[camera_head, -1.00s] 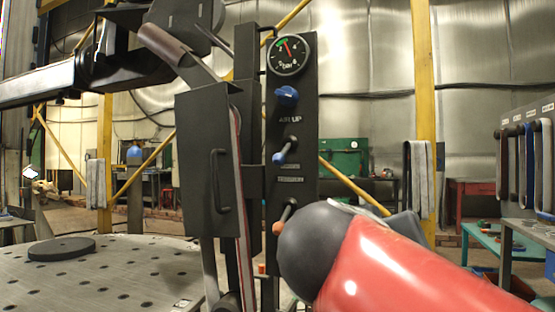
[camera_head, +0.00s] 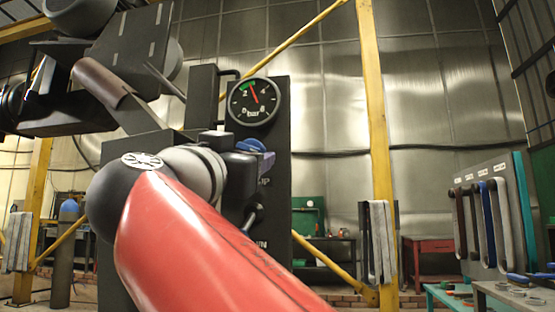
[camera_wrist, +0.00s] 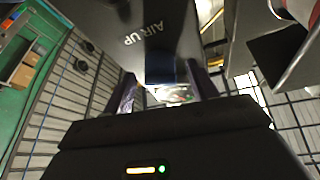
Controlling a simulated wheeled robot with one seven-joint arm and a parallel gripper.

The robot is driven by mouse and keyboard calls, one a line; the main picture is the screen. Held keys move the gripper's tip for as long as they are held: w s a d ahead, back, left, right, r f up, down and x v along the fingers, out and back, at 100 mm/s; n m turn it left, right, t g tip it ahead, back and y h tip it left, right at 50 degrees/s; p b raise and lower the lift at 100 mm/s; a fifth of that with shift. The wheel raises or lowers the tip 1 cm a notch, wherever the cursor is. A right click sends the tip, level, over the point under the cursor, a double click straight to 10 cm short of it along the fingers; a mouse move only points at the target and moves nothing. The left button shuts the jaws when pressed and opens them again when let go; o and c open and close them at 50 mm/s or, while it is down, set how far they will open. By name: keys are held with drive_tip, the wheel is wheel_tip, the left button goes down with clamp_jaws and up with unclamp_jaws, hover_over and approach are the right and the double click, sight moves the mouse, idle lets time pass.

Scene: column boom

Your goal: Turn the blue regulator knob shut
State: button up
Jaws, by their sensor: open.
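The blue regulator knob (camera_head: 251,145) sits on the dark panel just below the round pressure gauge (camera_head: 252,101). The gauge needle points up, a little left of vertical. My gripper is at the knob, coming from the left, and hides part of it in the head view. In the wrist view my gripper (camera_wrist: 163,88) is open, with one finger on each side. A dark blue patch, seemingly the knob, shows between the fingers, below the "AIR UP" lettering. I cannot tell whether the fingers touch it.
The dark control panel (camera_head: 277,205) carries a lever below the knob, partly behind my arm. A yellow post (camera_head: 374,140) stands right of the panel. Hanging straps (camera_head: 488,215) and a bench are farther right. Space just right of the panel looks free.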

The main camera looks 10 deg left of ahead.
drive_tip(key=shift+w+d+r, duration=0.15)
drive_tip(key=shift+w+r, duration=0.15)
drive_tip(key=shift+w, duration=0.3)
drive_tip(key=c, duration=1)
drive_tip(key=shift+o, duration=0.2)
drive_tip(key=shift+n, duration=0.4)
